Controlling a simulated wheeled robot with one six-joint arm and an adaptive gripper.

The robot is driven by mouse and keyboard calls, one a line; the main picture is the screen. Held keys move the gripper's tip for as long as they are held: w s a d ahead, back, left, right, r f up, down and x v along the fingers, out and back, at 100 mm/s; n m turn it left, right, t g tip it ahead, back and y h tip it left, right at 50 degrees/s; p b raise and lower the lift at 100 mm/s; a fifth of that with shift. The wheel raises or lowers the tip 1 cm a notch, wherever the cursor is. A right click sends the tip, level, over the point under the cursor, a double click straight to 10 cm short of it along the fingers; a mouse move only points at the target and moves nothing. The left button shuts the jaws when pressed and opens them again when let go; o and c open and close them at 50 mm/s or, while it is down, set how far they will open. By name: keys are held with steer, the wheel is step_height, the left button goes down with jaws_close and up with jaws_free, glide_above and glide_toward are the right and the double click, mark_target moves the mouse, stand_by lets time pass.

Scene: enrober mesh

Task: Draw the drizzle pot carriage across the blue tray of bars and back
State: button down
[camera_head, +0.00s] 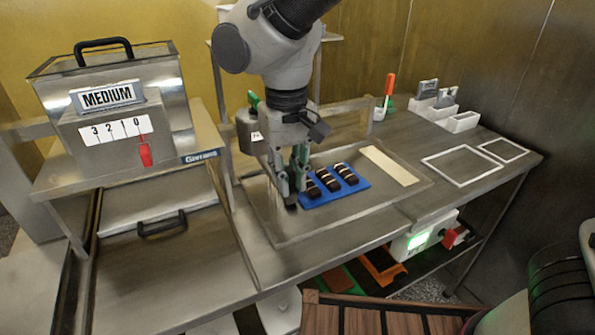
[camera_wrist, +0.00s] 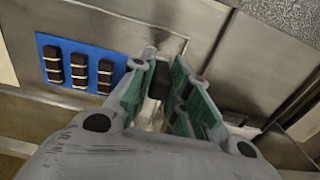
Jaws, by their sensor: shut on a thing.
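The blue tray (camera_head: 318,201) lies on the metal bench and also shows at the upper left of the wrist view (camera_wrist: 66,42). It holds three dark bars (camera_head: 330,180) in a row, with pale stripes across them. The drizzle pot carriage shows as a grey metal pot (camera_head: 249,131) with a white label and a green part on top, at the left of my wrist. My gripper (camera_head: 291,186) is low at the left end of the blue tray, shut on a dark grip (camera_wrist: 158,82) that seems to belong to the carriage. My fingers and wrist hide most of the join.
A raised-edge metal pan (camera_head: 285,238) surrounds the blue tray, with a pale strip (camera_head: 389,166) at its right. A metal machine marked MEDIUM (camera_head: 125,126) stands at the left. White holders (camera_head: 464,122) and white-outlined squares (camera_head: 461,166) occupy the bench's right side.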

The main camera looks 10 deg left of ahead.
steer(key=shift+a, duration=0.2)
steer(key=c, duration=1.4)
jaws_free()
steer(key=shift+s+a, duration=0.1)
steer(key=shift+s, duration=0.05)
steer(key=shift+o, duration=0.2)
step_height(320, 180, up, 12)
